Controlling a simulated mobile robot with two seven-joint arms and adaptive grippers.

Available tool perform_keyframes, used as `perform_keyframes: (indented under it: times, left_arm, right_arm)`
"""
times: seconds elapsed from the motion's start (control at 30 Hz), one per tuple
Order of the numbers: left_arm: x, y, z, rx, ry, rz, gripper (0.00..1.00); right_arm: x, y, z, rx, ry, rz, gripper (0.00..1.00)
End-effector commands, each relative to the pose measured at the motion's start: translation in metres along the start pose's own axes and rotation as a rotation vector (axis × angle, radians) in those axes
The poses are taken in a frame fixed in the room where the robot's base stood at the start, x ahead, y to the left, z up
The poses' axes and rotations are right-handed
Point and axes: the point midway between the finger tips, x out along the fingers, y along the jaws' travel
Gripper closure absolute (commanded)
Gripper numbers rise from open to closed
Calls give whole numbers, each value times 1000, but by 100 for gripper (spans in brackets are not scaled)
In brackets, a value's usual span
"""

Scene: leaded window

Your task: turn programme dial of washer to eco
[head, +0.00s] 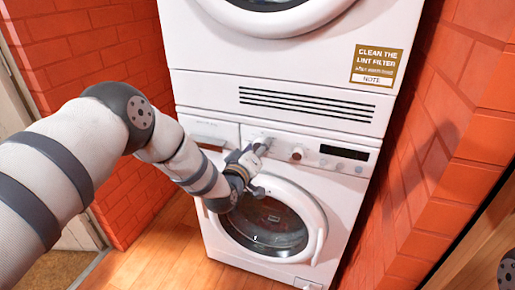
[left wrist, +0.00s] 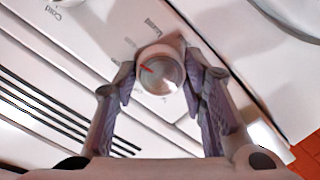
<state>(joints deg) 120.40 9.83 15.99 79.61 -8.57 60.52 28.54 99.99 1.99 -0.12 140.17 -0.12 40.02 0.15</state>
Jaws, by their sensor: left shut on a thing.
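The white washer (head: 217,205) is the lower machine of a stack, with its control panel above the round door. My left gripper (head: 258,148) is at the panel, left of a copper-coloured knob (head: 297,153). In the left wrist view, my left gripper (left wrist: 163,82) is shut on a round, pale dial (left wrist: 161,68), one finger on each side. A red pointer mark shows on the dial's face, toward the upper left. Small printed words lie around the dial, too blurred to read surely. In the head view the gripper largely hides the dial.
A dark display (head: 344,152) is on the panel's right. The upper machine (head: 290,60) has a vent grille (head: 306,103) and a lint filter label (head: 376,65). Red brick walls (head: 85,45) stand close on both sides. Wooden floor (head: 165,250) is clear at front left.

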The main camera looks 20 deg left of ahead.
Motion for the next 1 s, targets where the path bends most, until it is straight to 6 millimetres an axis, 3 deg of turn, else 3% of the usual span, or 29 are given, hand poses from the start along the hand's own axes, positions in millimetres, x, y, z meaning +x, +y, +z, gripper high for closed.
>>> perform_keyframes:
  times: [0.33, 0.9, 0.93, 1.0]
  left_arm:
    - [0, 1, -1, 130, 12, -12, 90]
    - [0, 1, -1, 155, 13, -14, 90]
    - [0, 1, -1, 155, 13, -14, 55]
    - [0, 1, -1, 155, 13, -14, 41]
  right_arm:
    - [-4, 0, -2, 0, 9, -1, 100]
    - [-4, 0, -2, 1, 10, -1, 100]
    - [-4, 0, -2, 1, 10, -1, 100]
    - [-4, 0, -2, 1, 10, -1, 100]
